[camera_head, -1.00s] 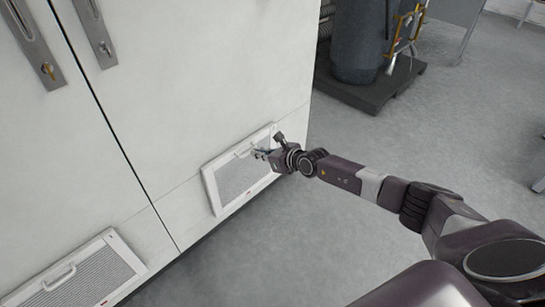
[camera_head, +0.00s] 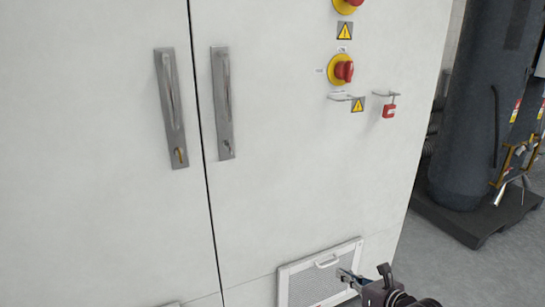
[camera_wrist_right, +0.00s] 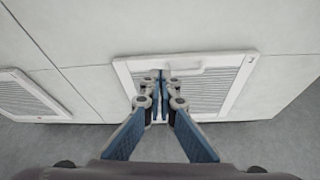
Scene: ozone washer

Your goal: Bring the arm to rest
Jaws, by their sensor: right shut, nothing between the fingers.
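My right gripper (camera_head: 350,277) is at the bottom right of the head view, in front of the lower vent panel (camera_head: 300,286) of the white cabinet (camera_head: 290,200). In the right wrist view its fingers (camera_wrist_right: 161,95) are together with nothing between them. They point at the vent panel (camera_wrist_right: 225,90), near its handle (camera_wrist_right: 200,68). I cannot tell whether they touch it. Most of my right arm is outside the head view. My left gripper is not in view.
The cabinet doors carry two long metal handles (camera_head: 172,108) (camera_head: 222,103). A red and yellow switch (camera_head: 342,70) and a red padlock (camera_head: 389,111) are at the upper right. A dark tank (camera_head: 475,110) stands on a dark base (camera_head: 470,220) to the right. Grey floor (camera_head: 425,265) is bare between.

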